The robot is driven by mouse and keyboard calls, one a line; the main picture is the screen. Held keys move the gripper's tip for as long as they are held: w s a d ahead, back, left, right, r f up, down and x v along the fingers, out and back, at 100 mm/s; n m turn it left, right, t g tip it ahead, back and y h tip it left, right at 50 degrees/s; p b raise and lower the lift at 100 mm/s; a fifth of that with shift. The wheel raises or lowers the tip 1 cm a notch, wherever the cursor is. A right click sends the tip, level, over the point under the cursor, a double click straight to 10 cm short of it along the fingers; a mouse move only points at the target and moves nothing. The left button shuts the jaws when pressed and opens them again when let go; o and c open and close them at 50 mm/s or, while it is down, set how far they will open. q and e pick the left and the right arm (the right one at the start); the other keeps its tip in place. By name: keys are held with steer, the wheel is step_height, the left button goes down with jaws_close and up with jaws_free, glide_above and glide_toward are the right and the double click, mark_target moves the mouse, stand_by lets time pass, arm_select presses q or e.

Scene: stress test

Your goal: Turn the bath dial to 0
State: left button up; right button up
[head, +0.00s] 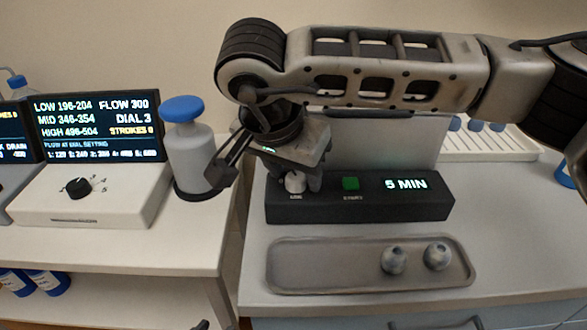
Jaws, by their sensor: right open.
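The bath dial (295,183) is a small pale knob at the left end of the black control panel (350,208). The panel's display (406,185) reads "5 MIN", and a green button (351,183) sits between dial and display. My right gripper (288,172) is open and points down at the dial from above, with its arm coming in from the right. The gripper hides the area just above the dial. I cannot tell whether its fingers touch the knob, and the dial's markings are too small to read.
A grey tray (330,280) with two round objects (394,260) lies in front of the panel. Left of a gap stand a blue-capped bottle (190,150), a white box with a black numbered knob (78,187), and a screen (98,125) reading "DIAL 3". A white rack (490,143) stands behind right.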

steer(key=shift+f, duration=0.1)
steer(key=c, duration=1)
steer(key=shift+o, duration=0.2)
arm_select(q)
steer(key=shift+f, duration=0.15)
arm_select(e)
steer(key=shift+f+n+b, duration=0.1)
steer(key=shift+n+b, duration=0.4)
steer(key=shift+b, duration=0.05)
steer(key=n+y+b, duration=0.1)
steer(key=n+b, duration=0.1)
steer(key=shift+d+n+t, duration=0.15)
steer(key=shift+n+t, duration=0.15)
steer(key=shift+n, duration=0.1)
steer(key=shift+d+n+y+b, duration=0.1)
steer(key=shift+n+y+b, duration=0.65)
steer(key=shift+n, duration=0.65)
arm_select(q)
steer(key=shift+s+d+f, duration=0.1)
steer(key=shift+s+f, duration=0.05)
steer(key=shift+f, duration=0.75)
steer(key=shift+r, duration=0.15)
arm_select(e)
steer(key=shift+n, duration=0.3)
